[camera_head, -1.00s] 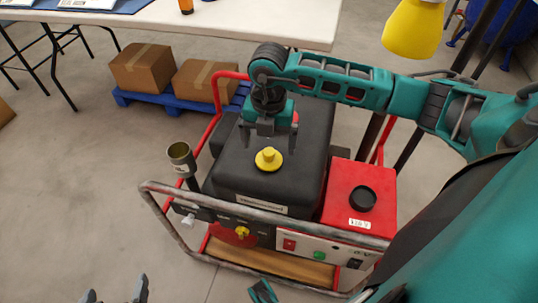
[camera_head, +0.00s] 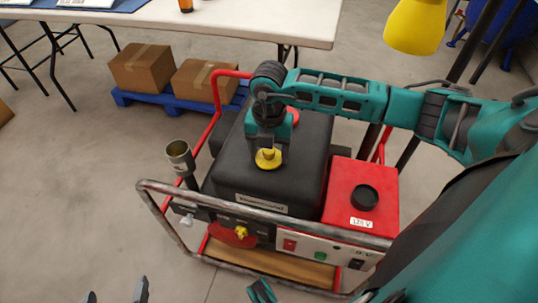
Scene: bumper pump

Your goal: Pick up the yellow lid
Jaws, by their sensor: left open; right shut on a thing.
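The yellow lid (camera_head: 267,161) sits on top of the black tank (camera_head: 228,179) of the pump machine. My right gripper (camera_head: 267,150) comes from above and is shut on the lid's raised knob. The lid still appears to rest on the tank top. The fingers hide part of the knob. My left gripper (camera_head: 115,294) shows only its open fingertips at the bottom edge, over the floor and away from the machine.
A metal tube frame (camera_head: 165,222) surrounds the machine. A red box with a black cap (camera_head: 364,198) is at its right, and a metal cup (camera_head: 179,154) at its left. A white table (camera_head: 250,25) and cardboard boxes (camera_head: 142,68) stand behind. Floor at left is clear.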

